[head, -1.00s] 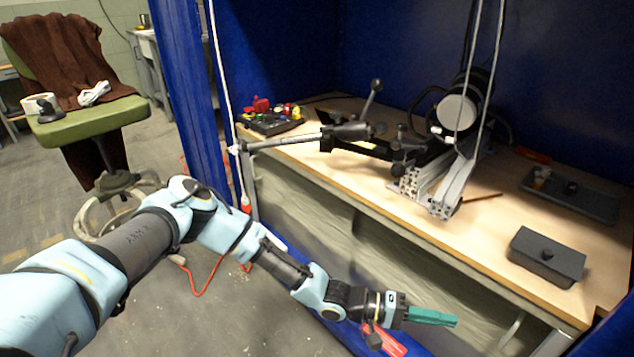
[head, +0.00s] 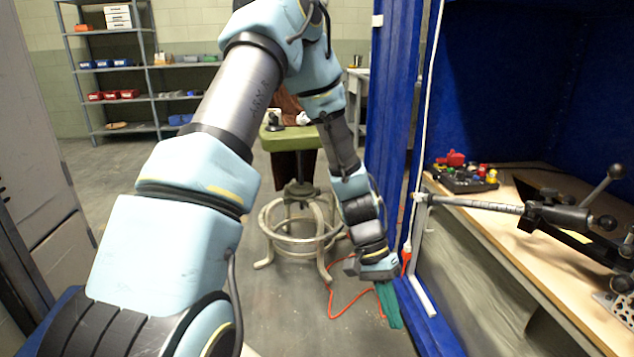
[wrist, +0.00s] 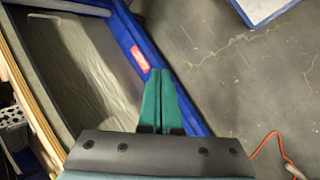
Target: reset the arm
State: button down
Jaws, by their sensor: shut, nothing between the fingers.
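My gripper (head: 388,304) has teal fingers and hangs at the end of my light blue and grey arm, pointing down near the blue frame's post in the head view. In the wrist view my gripper (wrist: 160,78) shows its two teal fingers side by side and closed, with nothing between them. The fingertips overlap the blue frame edge in that view. My arm is bent, with its elbow high in the picture.
A wooden workbench (head: 470,215) with a tool tray (head: 462,180) and a clamp arm stands right, inside the blue enclosure (head: 392,120). A green stool (head: 290,138) stands behind my arm. Shelves (head: 115,95) are at the back left. An orange cable (head: 340,290) lies on the floor.

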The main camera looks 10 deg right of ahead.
jog(key=w+a+r+n+t+y, duration=0.1)
jog(key=w+a+r+n+t, duration=0.15)
jog(key=a+r, duration=0.45)
jog(key=w+a+r+n+t+y, duration=0.1)
jog(key=w+a+r+n+t, duration=0.2)
jog(key=a, duration=0.8)
jog(key=w+a+r+n+t+y, duration=0.1)
jog(key=w+a+r+n+t, duration=0.15)
jog(key=a+r, duration=0.55)
notch_tip(320, 180, up, 11)
jog(key=a+p, duration=0.2)
jog(key=p, duration=1)
jog(key=shift+f+g, duration=0.2)
jog(key=shift+g, duration=0.1)
